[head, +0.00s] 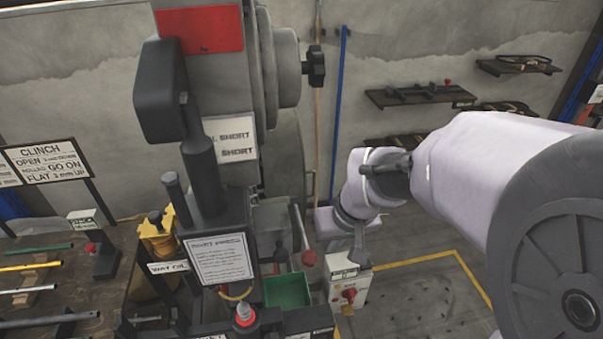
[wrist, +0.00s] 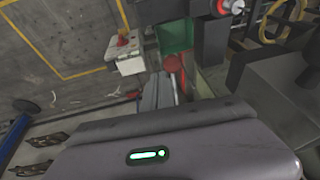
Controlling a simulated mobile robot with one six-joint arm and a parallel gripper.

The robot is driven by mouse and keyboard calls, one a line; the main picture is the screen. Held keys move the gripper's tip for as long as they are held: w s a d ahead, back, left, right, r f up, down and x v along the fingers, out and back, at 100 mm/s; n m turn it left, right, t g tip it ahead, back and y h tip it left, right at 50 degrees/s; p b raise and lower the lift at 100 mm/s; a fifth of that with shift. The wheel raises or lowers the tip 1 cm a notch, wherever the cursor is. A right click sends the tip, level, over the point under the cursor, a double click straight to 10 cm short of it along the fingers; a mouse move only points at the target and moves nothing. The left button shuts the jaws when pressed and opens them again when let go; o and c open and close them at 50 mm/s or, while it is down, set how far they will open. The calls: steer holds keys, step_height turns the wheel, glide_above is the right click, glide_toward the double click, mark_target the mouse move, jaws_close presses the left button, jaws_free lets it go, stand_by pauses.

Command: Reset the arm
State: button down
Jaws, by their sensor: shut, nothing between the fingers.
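My arm reaches in from the right in the head view, with its wrist bent downward. My gripper (head: 358,258) points down, shut and empty, in front of a white switch box with a red knob (head: 348,293). In the wrist view my gripper (wrist: 160,92) shows beyond the grey wrist housing with its green light, with nothing held. The rivet press (head: 230,120) stands to the left of my gripper. Its red-knobbed lever (head: 309,257) is close to the left of my gripper in the head view; I cannot tell the exact gap.
A green bin (head: 288,291) sits by the press. A bench with several rods (head: 40,265) and a yellow oil can (head: 158,238) stand at left. Wall shelves (head: 420,95) hang behind my arm. Yellow-lined floor (head: 425,300) lies open at lower right.

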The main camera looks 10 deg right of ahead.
stand_by(0.5)
steer(key=s+a+r+m+t+b, duration=0.1)
steer(key=s+a+r+m+b, duration=0.1)
steer(key=s, duration=0.5)
steer(key=s+a+r+m+t+b, duration=0.1)
steer(key=s+a+r+m, duration=0.1)
steer(key=s, duration=0.6)
steer(key=shift+a+r+m+y+b, duration=0.3)
steer(key=shift+r+y+b, duration=0.1)
steer(key=shift+r, duration=0.5)
